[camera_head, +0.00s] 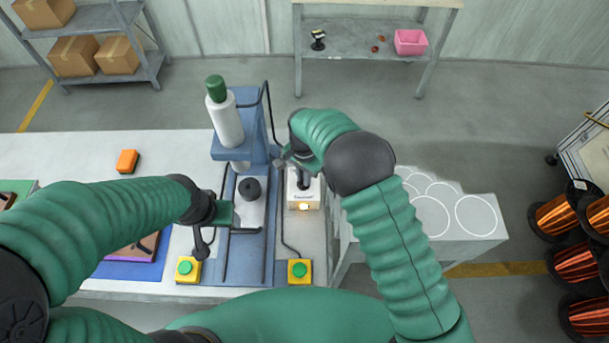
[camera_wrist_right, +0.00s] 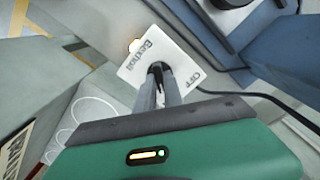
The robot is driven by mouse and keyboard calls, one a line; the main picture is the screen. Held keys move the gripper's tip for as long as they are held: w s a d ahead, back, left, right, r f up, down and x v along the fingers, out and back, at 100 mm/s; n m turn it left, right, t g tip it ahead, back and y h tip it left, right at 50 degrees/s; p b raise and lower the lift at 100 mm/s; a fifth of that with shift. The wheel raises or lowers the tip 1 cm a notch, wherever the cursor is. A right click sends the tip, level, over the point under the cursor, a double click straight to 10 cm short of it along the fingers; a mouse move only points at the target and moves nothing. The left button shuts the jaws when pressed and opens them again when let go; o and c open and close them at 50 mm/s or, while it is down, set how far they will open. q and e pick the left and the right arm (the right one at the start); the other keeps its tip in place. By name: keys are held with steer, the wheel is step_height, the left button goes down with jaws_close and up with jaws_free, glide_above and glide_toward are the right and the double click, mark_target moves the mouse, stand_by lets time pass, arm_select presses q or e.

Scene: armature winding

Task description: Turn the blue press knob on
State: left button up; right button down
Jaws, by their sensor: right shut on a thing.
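The blue press (camera_head: 229,150) stands on the white table, with a white and green cylinder on top. To its right is a white control box (camera_head: 304,197) with a glowing light on its front; it also shows in the right wrist view (camera_wrist_right: 140,65), with "OFF" printed near one edge. My right gripper (camera_head: 303,182) comes down over the box. In the right wrist view its fingers (camera_wrist_right: 160,76) are shut on the dark knob (camera_wrist_right: 155,67), which they mostly hide. My left gripper (camera_head: 212,228) hangs at the left of the press; its fingertips are too small to read.
Two yellow boxes with green buttons (camera_head: 188,268) (camera_head: 299,271) sit at the table's front edge. A black round part (camera_head: 250,188) stands in the press. An orange block (camera_head: 127,161) lies at left. Cables run beside the control box. Copper spools (camera_head: 556,216) stand at far right.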

steer(key=c, duration=1.5)
jaws_free()
steer(key=shift+s+a, duration=0.15)
steer(key=shift+a, duration=0.05)
steer(key=shift+c, duration=0.2)
steer(key=shift+o, duration=0.4)
steer(key=shift+r, duration=0.1)
steer(key=shift+r, duration=0.35)
step_height(320, 180, up, 16)
steer(key=b, duration=0.1)
steer(key=shift+b, duration=0.4)
steer(key=shift+a, duration=0.15)
